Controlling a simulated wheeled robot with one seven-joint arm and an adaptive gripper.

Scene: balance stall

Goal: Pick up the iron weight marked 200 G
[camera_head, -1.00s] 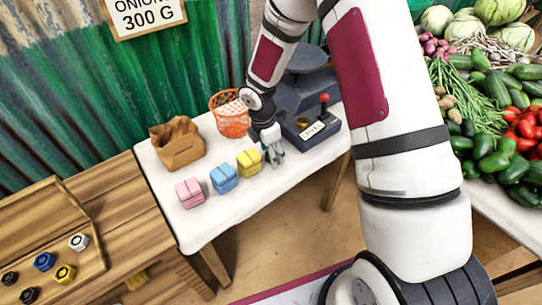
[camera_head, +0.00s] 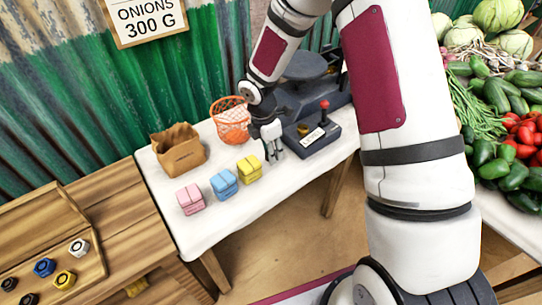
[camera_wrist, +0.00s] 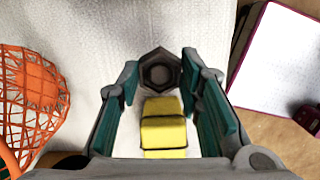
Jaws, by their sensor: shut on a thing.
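My gripper (camera_head: 274,152) is low over the white-covered table, between the yellow block and the balance. In the wrist view, its teal-padded fingers (camera_wrist: 160,78) are shut on a dark, hexagonal iron weight (camera_wrist: 160,70) with a round centre. I cannot read any mark on it, nor tell whether it touches the cloth. The fingers hide it in the head view.
The yellow block (camera_head: 249,169), blue block (camera_head: 224,184) and pink block (camera_head: 190,199) stand in a row on the table. The front cloth is clear.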

